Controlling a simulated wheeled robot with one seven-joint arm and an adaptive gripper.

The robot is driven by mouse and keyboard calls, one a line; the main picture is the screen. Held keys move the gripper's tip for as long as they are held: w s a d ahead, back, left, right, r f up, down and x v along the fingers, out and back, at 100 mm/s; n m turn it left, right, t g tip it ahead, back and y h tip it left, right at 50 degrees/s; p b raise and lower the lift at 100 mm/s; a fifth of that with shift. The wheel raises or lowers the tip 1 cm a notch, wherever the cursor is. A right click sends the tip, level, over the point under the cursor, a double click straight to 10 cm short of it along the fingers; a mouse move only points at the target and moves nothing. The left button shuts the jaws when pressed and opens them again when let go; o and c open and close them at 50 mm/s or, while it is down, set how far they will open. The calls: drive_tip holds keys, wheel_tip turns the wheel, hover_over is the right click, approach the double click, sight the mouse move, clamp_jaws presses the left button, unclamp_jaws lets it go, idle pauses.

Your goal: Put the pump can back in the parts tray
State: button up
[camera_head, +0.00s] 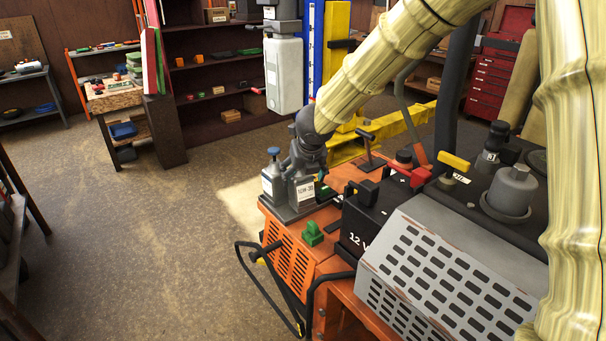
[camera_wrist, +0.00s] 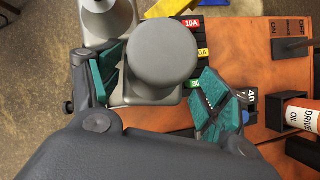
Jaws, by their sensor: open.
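My gripper (camera_head: 308,158) points down over a pale can marked 10W-30 (camera_head: 302,192) at the front left of the orange machine. In the wrist view my open gripper (camera_wrist: 162,84) has its green pads on either side of a can with a big round grey top (camera_wrist: 162,52) and a squarish body. I cannot tell whether the pads touch it. A second grey can with a blue top (camera_head: 272,176) stands just left; a pale can also shows at the upper left of the wrist view (camera_wrist: 104,22). Both stand on a dark tray (camera_head: 286,212). I cannot tell for sure which is the pump can.
Coloured fuses (camera_wrist: 200,52) lie close to the right finger. A drive oil bottle (camera_wrist: 298,116) stands further right. A green part (camera_head: 312,233), a 12 V battery (camera_head: 362,222) and a perforated grey cover (camera_head: 440,275) crowd the machine. Floor at the left is clear.

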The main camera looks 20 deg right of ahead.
drive_tip(key=shift+r+p, duration=0.6)
drive_tip(key=shift+r, duration=0.15)
drive_tip(key=b+v, duration=0.2)
drive_tip(key=v, duration=0.9)
drive_tip(key=shift+s+r, duration=0.2)
drive_tip(key=shift+r, duration=0.05)
